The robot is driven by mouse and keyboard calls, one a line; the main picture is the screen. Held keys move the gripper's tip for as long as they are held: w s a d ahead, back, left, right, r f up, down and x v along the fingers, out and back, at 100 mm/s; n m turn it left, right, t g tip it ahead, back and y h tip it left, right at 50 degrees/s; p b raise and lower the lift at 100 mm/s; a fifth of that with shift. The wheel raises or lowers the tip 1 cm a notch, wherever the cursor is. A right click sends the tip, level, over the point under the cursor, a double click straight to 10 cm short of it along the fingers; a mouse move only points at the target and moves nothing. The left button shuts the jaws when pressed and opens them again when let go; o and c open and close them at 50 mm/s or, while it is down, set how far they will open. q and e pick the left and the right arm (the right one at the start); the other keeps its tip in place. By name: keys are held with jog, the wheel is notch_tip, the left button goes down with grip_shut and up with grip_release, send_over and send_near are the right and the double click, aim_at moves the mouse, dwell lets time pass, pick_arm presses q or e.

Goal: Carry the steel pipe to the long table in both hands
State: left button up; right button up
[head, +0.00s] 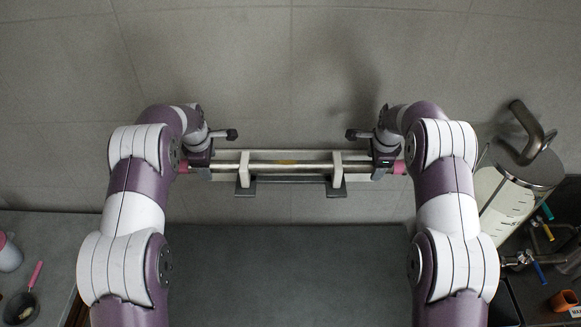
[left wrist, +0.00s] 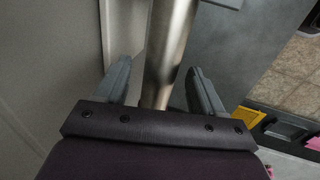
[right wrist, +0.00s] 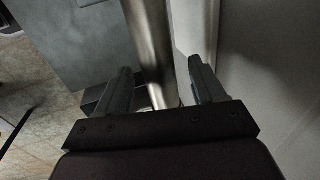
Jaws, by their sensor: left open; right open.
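The steel pipe (head: 310,167) lies level across two white brackets on a rack against the wall, with pink ends. My left gripper (head: 202,160) is open at the pipe's left end; in the left wrist view the pipe (left wrist: 168,50) runs between its two fingers (left wrist: 160,90). My right gripper (head: 384,160) is open at the pipe's right end; in the right wrist view the pipe (right wrist: 150,50) passes between its fingers (right wrist: 160,88). Neither gripper is closed on the pipe. I cannot make out the long table for certain.
The rack's left bracket (head: 244,170) and right bracket (head: 337,170) stand between my grippers. A clear cylinder with a steel lid (head: 530,165) stands at the right near valves and pipework. A grey counter (head: 40,235) at the left holds a pink-handled ladle (head: 22,305).

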pick_arm(q)
jog(key=x, duration=0.3)
jog(key=shift+d+f, duration=0.15)
pick_arm(e)
jog(key=x, duration=0.3)
jog(key=shift+d+f, duration=0.15)
pick_arm(q)
jog(key=shift+w+f, duration=0.2)
jog(key=shift+f, duration=0.15)
pick_arm(e)
jog(key=shift+w+f, duration=0.2)
jog(key=shift+f, duration=0.1)
pick_arm(q)
jog(key=shift+s, duration=0.1)
pick_arm(e)
jog(key=shift+s, duration=0.1)
pick_arm(q)
jog(key=shift+s+r, duration=0.1)
jog(key=shift+c, duration=1)
pick_arm(e)
jog(key=shift+s, duration=0.1)
jog(key=shift+c, duration=1)
pick_arm(q)
grip_shut()
pick_arm(e)
grip_shut()
jog(key=shift+r, duration=0.1)
